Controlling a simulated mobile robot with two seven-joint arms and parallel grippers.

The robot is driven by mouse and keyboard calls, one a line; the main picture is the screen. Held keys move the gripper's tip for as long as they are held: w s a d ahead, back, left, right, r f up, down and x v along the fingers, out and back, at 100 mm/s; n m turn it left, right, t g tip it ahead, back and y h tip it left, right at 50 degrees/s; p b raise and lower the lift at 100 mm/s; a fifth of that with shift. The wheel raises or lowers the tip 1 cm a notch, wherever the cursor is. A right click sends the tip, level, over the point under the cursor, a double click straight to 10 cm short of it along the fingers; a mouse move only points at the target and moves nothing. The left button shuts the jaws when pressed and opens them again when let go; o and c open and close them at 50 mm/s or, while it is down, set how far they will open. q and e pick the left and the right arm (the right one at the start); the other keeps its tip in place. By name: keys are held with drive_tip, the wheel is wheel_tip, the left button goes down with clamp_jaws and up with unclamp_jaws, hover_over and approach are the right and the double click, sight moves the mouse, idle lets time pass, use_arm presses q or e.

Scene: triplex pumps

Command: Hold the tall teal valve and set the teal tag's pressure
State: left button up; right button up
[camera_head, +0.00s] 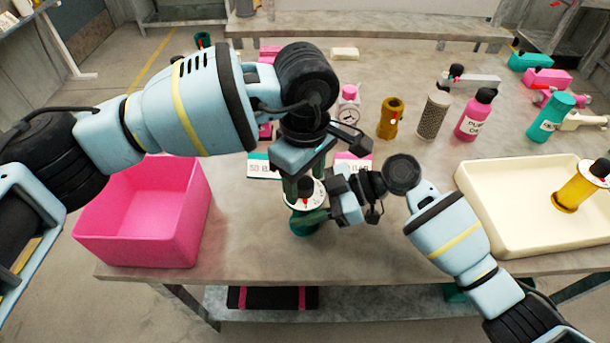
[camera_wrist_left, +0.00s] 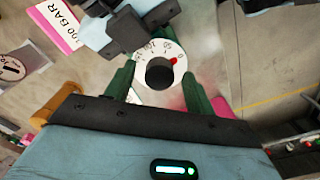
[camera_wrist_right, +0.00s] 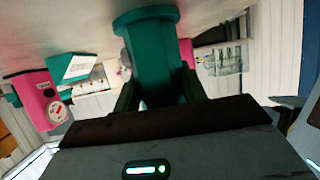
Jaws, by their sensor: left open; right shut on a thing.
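The tall teal valve (camera_head: 304,228) stands upright on the table, with a white numbered dial (camera_head: 303,195) on top. My right gripper (camera_head: 328,207) is shut on its body from the right; the right wrist view shows the teal body (camera_wrist_right: 150,50) between the fingers. My left gripper (camera_head: 302,186) is above, open, pointing down, its green fingers on either side of the dial. In the left wrist view, the dial's black knob (camera_wrist_left: 160,74) has a red mark near 0. The teal tag (camera_head: 263,166) lies behind the valve, partly hidden; its text looks like 50 BAR.
A pink tag (camera_head: 354,167), reading 100 BAR in the left wrist view, lies behind. A pink bin (camera_head: 140,215) stands left and a cream tray (camera_head: 490,225) right. Behind stand a brass part (camera_head: 391,118), a knurled cylinder (camera_head: 432,115) and a pink bottle (camera_head: 474,116).

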use_arm(q)
drive_tip(key=shift+c, duration=0.2)
drive_tip(key=c, duration=0.9)
drive_tip(key=shift+c, duration=0.2)
drive_tip(key=shift+n, duration=0.3)
drive_tip(key=n, duration=0.3)
drive_tip(key=shift+w+n, duration=0.1)
drive_tip(key=shift+n, duration=1.9)
drive_tip(key=o, duration=1)
